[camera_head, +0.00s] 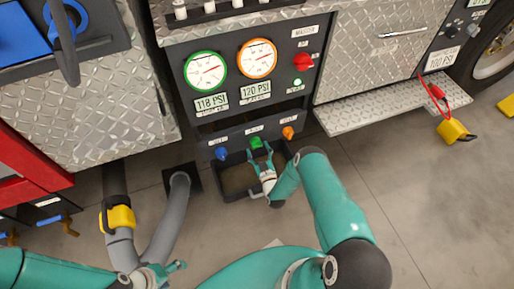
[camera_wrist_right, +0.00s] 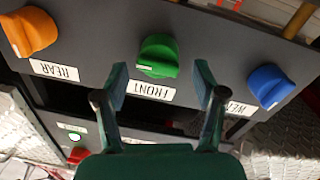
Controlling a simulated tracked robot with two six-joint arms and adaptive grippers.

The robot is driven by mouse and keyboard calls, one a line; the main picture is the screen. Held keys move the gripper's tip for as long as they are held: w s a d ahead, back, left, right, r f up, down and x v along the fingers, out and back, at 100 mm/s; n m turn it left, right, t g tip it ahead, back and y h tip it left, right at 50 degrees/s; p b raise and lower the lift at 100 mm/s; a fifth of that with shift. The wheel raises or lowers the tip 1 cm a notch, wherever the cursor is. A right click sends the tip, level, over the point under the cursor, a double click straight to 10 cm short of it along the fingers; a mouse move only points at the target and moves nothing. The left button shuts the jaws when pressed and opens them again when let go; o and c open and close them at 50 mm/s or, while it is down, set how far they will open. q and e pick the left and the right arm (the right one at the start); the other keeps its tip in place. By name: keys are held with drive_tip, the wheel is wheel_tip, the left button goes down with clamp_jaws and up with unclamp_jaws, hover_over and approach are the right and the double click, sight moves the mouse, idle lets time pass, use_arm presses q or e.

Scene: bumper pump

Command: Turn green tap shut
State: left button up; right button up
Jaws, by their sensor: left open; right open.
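The green tap (camera_head: 256,143) is on the lower dark panel, between a blue tap (camera_head: 221,153) and an orange tap (camera_head: 288,132). My right gripper (camera_head: 261,155) is open just in front of the green tap. In the right wrist view, the green tap (camera_wrist_right: 158,56) shows just beyond the gap between the fingertips of my right gripper (camera_wrist_right: 162,82). A label reading FRONT (camera_wrist_right: 152,90) is beside it. I cannot tell whether the fingers touch the tap. My left gripper (camera_head: 160,276) is open and empty, low at the left, near the grey hoses.
Two gauges, green-rimmed (camera_head: 205,71) and orange-rimmed (camera_head: 258,58), sit above the taps, with a red knob (camera_head: 303,61) at their right. A dark tray (camera_head: 231,193) lies below the taps. Grey hoses (camera_head: 167,222) stand at the left. The floor at the right is mostly clear.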

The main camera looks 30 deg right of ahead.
drive_tip(key=shift+x, duration=1)
drive_tip(key=c, duration=1.1)
drive_tip(key=shift+a, duration=0.1)
